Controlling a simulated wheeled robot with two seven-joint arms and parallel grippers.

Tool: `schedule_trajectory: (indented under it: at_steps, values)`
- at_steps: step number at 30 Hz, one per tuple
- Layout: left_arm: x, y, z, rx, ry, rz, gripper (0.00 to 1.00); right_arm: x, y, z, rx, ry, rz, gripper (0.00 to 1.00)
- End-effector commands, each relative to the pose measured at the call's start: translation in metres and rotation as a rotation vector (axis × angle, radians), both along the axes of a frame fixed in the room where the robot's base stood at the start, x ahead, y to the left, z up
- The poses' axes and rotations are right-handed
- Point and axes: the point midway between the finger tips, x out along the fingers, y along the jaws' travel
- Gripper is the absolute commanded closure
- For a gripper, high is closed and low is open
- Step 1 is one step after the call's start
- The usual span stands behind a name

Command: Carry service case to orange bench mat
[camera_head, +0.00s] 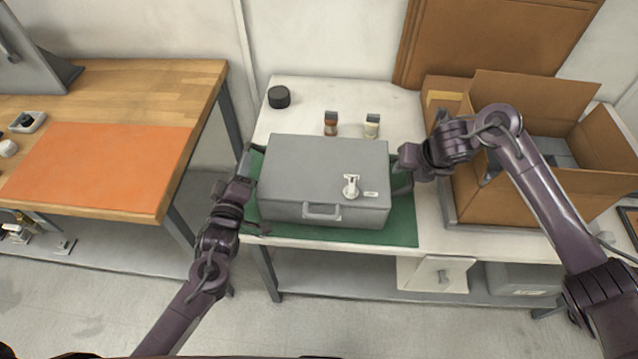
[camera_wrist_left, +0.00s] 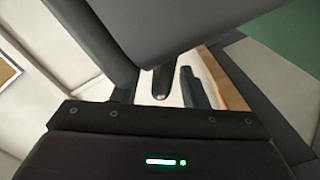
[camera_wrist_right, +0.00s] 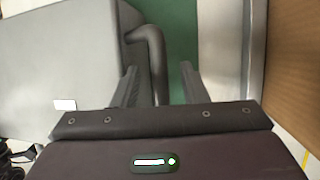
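The grey service case (camera_head: 325,165) sits closed and flat on a green mat (camera_head: 402,225) on the white table. It has a front handle, a latch on its lid, and side handles. The orange bench mat (camera_head: 98,165) lies bare on the wooden bench at the left. My left gripper (camera_head: 248,165) is at the case's left side. In the left wrist view the fingers (camera_wrist_left: 157,88) are apart, with a dark handle end between them. My right gripper (camera_head: 402,168) is at the right side. In the right wrist view its open fingers (camera_wrist_right: 160,85) straddle the side handle (camera_wrist_right: 153,55).
A black round lid (camera_head: 278,97) and two small bottles (camera_head: 331,123) (camera_head: 372,126) stand behind the case. An open cardboard box (camera_head: 520,195) stands at the right, close to my right arm. A gap separates the wooden bench (camera_head: 150,80) from the white table (camera_head: 300,92).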

Motion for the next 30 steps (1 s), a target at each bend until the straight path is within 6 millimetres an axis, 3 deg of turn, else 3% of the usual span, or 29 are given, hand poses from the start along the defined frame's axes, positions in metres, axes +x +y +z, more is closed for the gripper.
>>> schedule_trajectory:
  at_steps: [6, 16, 25, 30]
  values:
    - [0.021, -0.001, 0.0, -0.001, 0.0, 0.0, 0.6, 0.008, 0.004, -0.019, 0.001, 0.001, 0.0, 0.6]
    - [0.024, -0.001, -0.001, -0.001, 0.001, 0.0, 0.6, 0.009, 0.004, -0.022, 0.0, 0.0, 0.001, 0.6]
    - [0.023, -0.001, 0.0, -0.001, 0.001, 0.0, 0.98, 0.009, 0.004, -0.021, 0.0, 0.0, 0.001, 0.98]
    - [0.023, -0.001, 0.0, -0.001, 0.001, 0.0, 1.0, 0.009, 0.004, -0.021, 0.0, 0.0, 0.0, 1.0]
